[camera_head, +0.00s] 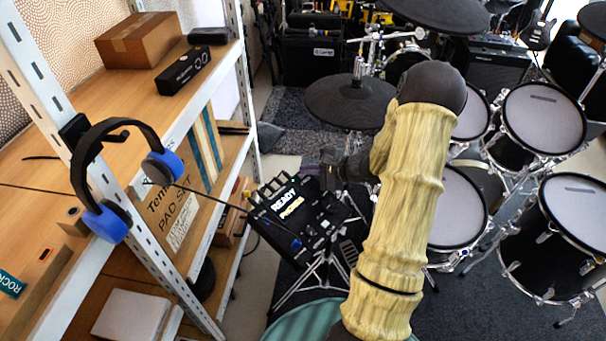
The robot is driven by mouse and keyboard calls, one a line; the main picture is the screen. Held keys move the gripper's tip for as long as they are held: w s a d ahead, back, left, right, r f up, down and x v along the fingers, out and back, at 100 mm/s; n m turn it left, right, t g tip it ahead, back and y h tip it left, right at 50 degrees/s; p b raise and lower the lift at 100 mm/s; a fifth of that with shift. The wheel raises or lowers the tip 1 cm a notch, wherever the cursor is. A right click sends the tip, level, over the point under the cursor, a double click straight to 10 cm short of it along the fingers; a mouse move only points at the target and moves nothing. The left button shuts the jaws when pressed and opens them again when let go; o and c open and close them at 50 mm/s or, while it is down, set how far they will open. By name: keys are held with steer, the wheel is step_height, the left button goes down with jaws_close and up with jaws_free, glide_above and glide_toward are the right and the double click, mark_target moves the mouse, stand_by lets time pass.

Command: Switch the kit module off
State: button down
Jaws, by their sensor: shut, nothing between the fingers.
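The kit module (290,232) is a dark box on a stand, left of centre in the head view. My gripper (325,172) is dark, shut and empty, just above the module's upper right part. I cannot tell whether it touches the module. My arm hides what lies to the right of the gripper.
A shelf unit (215,300) with blue-padded headphones (106,225) on its post stands close on the left. The drum kit's pads (544,118) and a black cymbal pad (350,101) stand right and behind. A thin cable runs from the shelf towards the module.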

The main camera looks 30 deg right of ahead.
steer(key=shift+w+f+b, duration=0.1)
steer(key=shift+f+b, duration=0.25)
steer(key=shift+b, duration=0.1)
stand_by(0.6)
steer(key=shift+s+r+p, duration=0.25)
steer(key=shift+r+p, duration=0.1)
steer(key=shift+r, duration=0.5)
step_height(320, 180, up, 6)
steer(key=s+p, duration=0.1)
steer(key=p, duration=0.2)
steer(key=shift+s+d+f+p, duration=0.15)
steer(key=shift+s+d+p, duration=0.15)
steer(key=shift+s+d, duration=0.1)
steer(key=shift+w, duration=0.1)
stand_by(1.8)
